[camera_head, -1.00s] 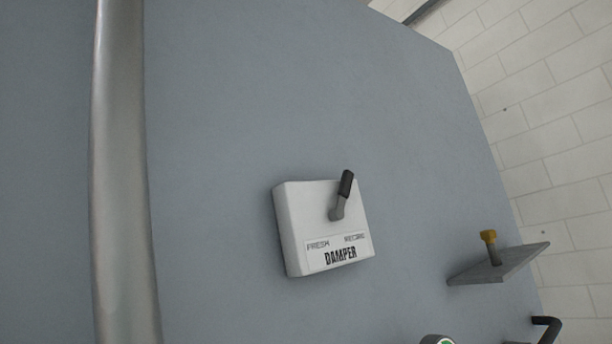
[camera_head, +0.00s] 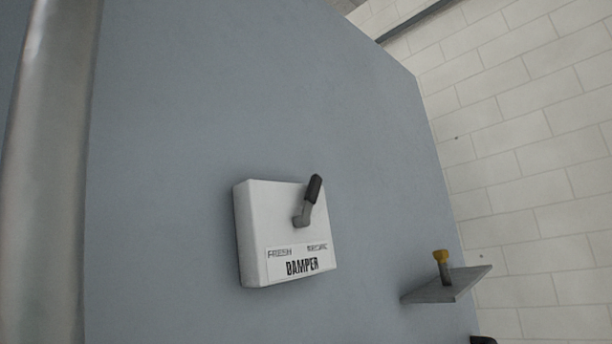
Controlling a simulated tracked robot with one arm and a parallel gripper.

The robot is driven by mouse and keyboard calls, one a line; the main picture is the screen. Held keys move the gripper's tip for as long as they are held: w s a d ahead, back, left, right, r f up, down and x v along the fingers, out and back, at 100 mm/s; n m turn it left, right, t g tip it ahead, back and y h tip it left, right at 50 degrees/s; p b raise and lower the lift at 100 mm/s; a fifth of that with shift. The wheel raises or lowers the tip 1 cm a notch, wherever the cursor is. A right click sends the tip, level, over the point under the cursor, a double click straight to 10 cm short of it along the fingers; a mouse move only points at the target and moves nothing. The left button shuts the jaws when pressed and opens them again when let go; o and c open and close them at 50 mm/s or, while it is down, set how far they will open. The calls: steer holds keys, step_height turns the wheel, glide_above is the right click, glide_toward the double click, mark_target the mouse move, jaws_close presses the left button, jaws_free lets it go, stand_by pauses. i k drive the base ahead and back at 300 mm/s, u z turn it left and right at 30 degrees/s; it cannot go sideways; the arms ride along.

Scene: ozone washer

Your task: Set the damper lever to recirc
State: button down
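The damper box (camera_head: 262,225) is a white block on the grey panel, a little left of the middle of the view. Its label reads FRESH at left, RECIRC at right and DAMPER below. The damper lever (camera_head: 309,201) has a grey base and a black grip. It points up and leans to the right, toward the RECIRC side. No part of my gripper shows in the view, and nothing touches the lever.
A thick metal bar (camera_head: 45,170) runs up the left side, close to the camera. A grey bracket (camera_head: 447,287) with a yellow-topped knob (camera_head: 440,257) sticks out at the lower right. A pale tiled wall (camera_head: 530,150) lies behind. The grey panel (camera_head: 250,90) above the box is clear.

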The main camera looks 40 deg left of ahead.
mark_target(303, 220)
steer(key=u, duration=0.05)
steer(key=i, duration=1)
steer(key=z, duration=0.05)
